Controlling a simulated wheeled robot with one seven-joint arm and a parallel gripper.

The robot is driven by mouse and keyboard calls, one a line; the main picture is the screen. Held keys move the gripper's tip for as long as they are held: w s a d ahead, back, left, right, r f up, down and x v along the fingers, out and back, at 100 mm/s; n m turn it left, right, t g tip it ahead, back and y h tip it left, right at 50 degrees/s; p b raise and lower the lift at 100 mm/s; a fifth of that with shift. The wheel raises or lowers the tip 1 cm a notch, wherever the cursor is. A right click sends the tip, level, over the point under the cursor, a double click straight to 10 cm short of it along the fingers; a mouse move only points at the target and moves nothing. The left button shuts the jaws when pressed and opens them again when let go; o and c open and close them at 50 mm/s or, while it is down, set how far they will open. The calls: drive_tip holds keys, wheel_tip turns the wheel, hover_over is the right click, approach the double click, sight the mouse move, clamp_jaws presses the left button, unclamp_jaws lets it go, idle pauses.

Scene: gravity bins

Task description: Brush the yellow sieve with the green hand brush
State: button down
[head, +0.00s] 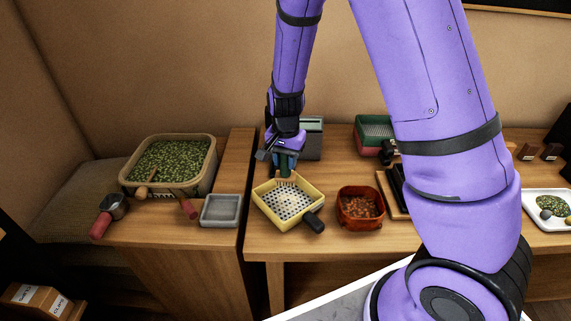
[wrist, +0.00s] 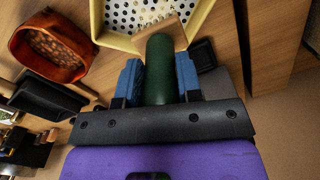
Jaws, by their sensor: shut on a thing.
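The yellow sieve (head: 266,193) stands on the wooden counter, with a white mesh full of dark holes and a black handle toward the front right. It also shows at the top of the wrist view (wrist: 112,40). My gripper (head: 285,160) is shut on the green hand brush (head: 284,166), at the back edge of the sieve. In the wrist view the blue fingers of my gripper (wrist: 157,80) stand on both sides of the green handle (wrist: 158,70). The brush's tan head (wrist: 166,36) reaches over the sieve's rim. Whether its bristles touch the mesh is hidden.
A red-brown bowl of brown pieces (head: 360,207) stands right of the sieve. A small grey tray (head: 221,211) and a tan bin of green pieces (head: 208,178) are at left. A grey-green box (head: 310,138) stands behind my gripper. A white tray (head: 545,225) is far right.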

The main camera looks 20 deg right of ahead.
sight(287, 178)
idle(0.4)
drive_tip(key=shift+s+d+f, duration=0.1)
drive_tip(key=shift+s+f, duration=0.05)
drive_tip(key=shift+f, duration=0.1)
drive_tip(key=shift+d+f, duration=0.15)
drive_tip(key=shift+d, duration=0.05)
drive_tip(key=shift+a, duration=0.1)
drive_tip(key=shift+f, duration=2.25)
drive_tip(key=shift+f, duration=0.75)
drive_tip(key=shift+s+a+r, duration=0.1)
drive_tip(key=shift+s+a, duration=0.3)
drive_tip(key=shift+s, duration=0.35)
drive_tip(key=shift+s+a, duration=0.4)
drive_tip(key=shift+s, duration=0.35)
